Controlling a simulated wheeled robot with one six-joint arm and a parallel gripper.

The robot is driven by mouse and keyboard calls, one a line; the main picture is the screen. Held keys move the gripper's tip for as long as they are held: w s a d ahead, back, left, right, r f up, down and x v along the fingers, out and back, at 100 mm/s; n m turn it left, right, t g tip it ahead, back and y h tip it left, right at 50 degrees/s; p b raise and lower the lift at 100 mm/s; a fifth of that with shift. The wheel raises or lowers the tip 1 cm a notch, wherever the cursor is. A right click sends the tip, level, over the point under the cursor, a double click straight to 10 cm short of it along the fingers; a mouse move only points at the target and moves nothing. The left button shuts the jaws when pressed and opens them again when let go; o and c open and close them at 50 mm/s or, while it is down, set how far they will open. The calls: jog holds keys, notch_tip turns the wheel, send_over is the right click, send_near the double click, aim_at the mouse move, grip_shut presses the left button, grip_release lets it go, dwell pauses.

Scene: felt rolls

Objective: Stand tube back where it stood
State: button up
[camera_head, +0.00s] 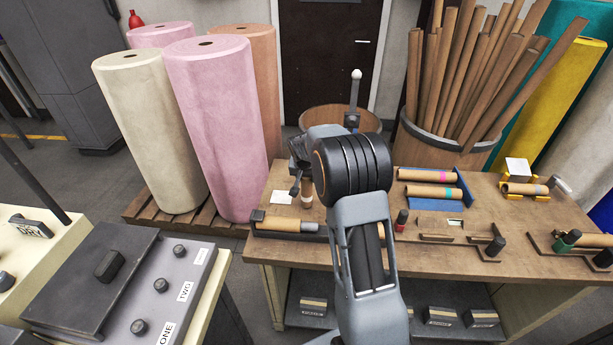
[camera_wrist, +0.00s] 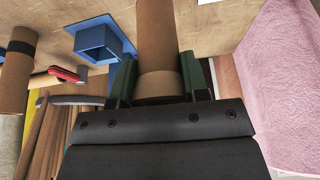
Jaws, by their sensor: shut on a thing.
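A plain brown cardboard tube (camera_wrist: 157,40) stands between the green-padded fingers of my gripper (camera_wrist: 158,82) in the wrist view. My gripper is shut on it; a paler band shows near the jaws. In the head view, my gripper (camera_head: 302,172) is over the back left of the workbench, and the tube's lower part (camera_head: 307,190) shows beneath it. I cannot tell whether the tube touches the bench. A blue square socket on a blue base (camera_wrist: 98,42) is beside the tube in the wrist view, apart from it, and looks empty. My arm hides that area in the head view.
A white card (camera_head: 282,197) lies left of the tube. A lying tube (camera_head: 290,224) is in front. A blue rack (camera_head: 436,200) with tubes is to the right. Tall pink felt rolls (camera_head: 221,120) stand left of the bench (camera_head: 485,210). A barrel of long tubes (camera_head: 440,143) stands behind.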

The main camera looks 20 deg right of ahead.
jog(key=shift+f+b, duration=0.45)
jog(key=shift+f, duration=0.05)
jog(key=o, duration=1.3)
jog(key=shift+c, duration=0.2)
jog(key=b+v, duration=0.1)
jog(key=v, duration=1.3)
jog(key=shift+w+f, duration=0.1)
jog(key=shift+w, duration=0.1)
